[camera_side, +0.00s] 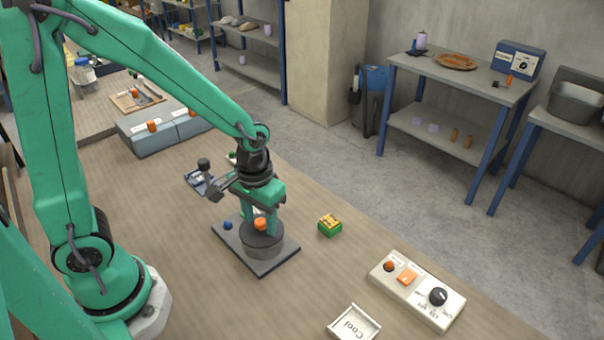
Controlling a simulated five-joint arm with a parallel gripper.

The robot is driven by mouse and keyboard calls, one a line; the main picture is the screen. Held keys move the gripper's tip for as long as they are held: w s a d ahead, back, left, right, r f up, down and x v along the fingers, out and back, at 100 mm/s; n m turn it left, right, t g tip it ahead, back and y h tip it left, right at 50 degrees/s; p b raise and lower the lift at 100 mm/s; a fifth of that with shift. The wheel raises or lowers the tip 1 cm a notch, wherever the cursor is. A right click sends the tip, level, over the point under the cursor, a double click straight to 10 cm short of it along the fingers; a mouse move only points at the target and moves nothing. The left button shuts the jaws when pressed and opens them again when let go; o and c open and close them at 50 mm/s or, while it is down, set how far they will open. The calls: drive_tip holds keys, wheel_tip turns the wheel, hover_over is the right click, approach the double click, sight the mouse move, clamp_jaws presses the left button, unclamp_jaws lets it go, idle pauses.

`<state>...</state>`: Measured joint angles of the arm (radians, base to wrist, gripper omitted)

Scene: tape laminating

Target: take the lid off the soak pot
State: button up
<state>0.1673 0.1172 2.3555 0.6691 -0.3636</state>
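The soak pot appears to be the dark grey round pot (262,246) on a square dark plate (272,264) in the middle of the table. Its flat top looks like the lid, with an orange knob (261,224) on it. My gripper (262,213) points down directly over the pot, with its green fingers close to the orange knob. One finger comes down at the knob's right; the other is partly hidden. I cannot tell whether the fingers touch the knob or are closed on it. The lid appears to sit on the pot.
A small blue knob (227,225) sits on the plate's left. A green and yellow block (330,225), a control box (416,290) and a tray marked "Cool" (354,324) are to the right. Grey boxes with orange knobs (164,133) stand behind. Bare table lies in front of the plate.

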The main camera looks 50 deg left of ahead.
sight(260, 221)
clamp_jaws()
drive_tip(key=shift+r, duration=0.2)
drive_tip(key=shift+r, duration=0.9)
wheel_tip(260, 221, up, 2)
drive_tip(key=s+d+r, duration=0.6)
drive_tip(key=s+d, duration=0.1)
drive_tip(key=d, duration=0.2)
drive_tip(key=shift+s+r, duration=0.3)
drive_tip(key=shift+r, duration=0.1)
